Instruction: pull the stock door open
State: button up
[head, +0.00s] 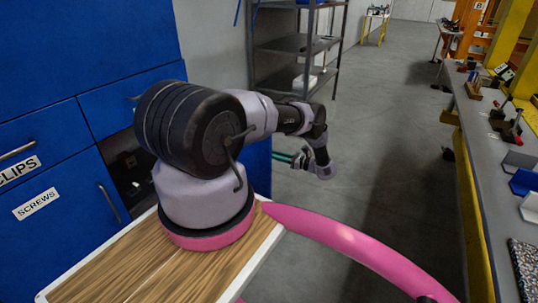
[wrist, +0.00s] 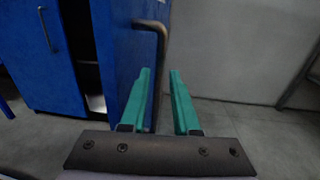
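In the wrist view a blue door (wrist: 123,45) stands ajar, with a dark gap to its left. Its bent metal bar handle (wrist: 161,45) sits on its right-hand face. My gripper (wrist: 160,72) is open, its two green fingers on either side of the handle's lower length. I cannot tell whether a finger touches it. In the head view my gripper (head: 297,158) shows small beyond my arm, and part of a blue panel (head: 259,165) shows behind the arm. No stock label is readable, and my arm hides much of the cabinet.
The blue cabinet (head: 50,130) fills the left, with a SCREWS door (head: 68,225) and a CLIPS drawer (head: 20,150). A dark open compartment (head: 128,170) shows beside my arm. Metal shelves (head: 295,45) stand behind. Grey floor (head: 375,120) is clear up to the right workbench (head: 490,165).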

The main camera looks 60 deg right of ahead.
jog(key=s, duration=0.5)
jog(key=shift+s+d, duration=0.4)
